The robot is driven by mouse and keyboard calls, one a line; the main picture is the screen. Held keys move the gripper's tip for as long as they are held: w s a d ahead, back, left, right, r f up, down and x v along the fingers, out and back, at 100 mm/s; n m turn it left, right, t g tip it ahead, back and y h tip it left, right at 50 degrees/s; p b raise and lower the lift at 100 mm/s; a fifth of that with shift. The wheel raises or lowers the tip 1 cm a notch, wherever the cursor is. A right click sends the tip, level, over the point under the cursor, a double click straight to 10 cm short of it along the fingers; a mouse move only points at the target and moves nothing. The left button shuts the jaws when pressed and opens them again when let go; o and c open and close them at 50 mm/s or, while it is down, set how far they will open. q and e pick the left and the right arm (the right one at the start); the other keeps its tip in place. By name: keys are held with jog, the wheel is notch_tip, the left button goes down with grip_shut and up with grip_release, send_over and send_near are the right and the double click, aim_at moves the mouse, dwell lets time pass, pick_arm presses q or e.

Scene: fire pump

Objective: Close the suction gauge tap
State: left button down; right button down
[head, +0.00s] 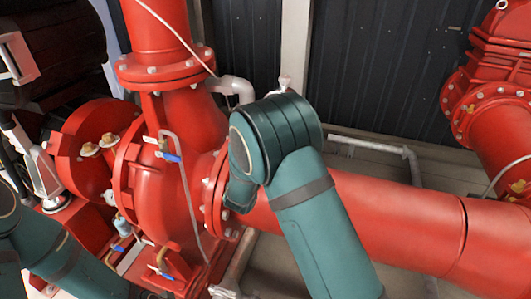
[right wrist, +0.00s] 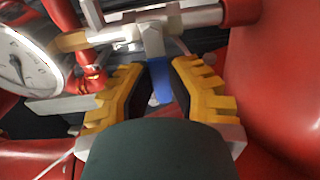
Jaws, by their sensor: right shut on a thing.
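In the right wrist view, the tap's blue lever (right wrist: 160,84) sits between the yellow-padded fingers of my right gripper (right wrist: 156,88), which is shut on it. The lever comes off a pale metal valve body (right wrist: 152,38) on a pipe leading left to a round white-faced gauge (right wrist: 27,62). My dark wrist part covers the lower middle of that view. In the head view, my right arm covers the gripper, this tap and the gauge. My left arm shows at the lower left; its gripper cannot be made out.
The red pump (head: 150,205) stands left of my right arm, with another blue-handled valve (head: 168,157) on its front. A large red pipe (head: 400,222) runs right behind my arm. A thin grey pipe (head: 188,200) hangs down the pump's front. Free room is tight around the gripper.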

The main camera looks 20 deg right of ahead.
jog(key=shift+d+r, duration=0.1)
jog(key=shift+r, duration=0.1)
jog(key=c, duration=0.9)
grip_release()
jog(key=shift+w+f, duration=0.1)
jog(key=v, duration=1.2)
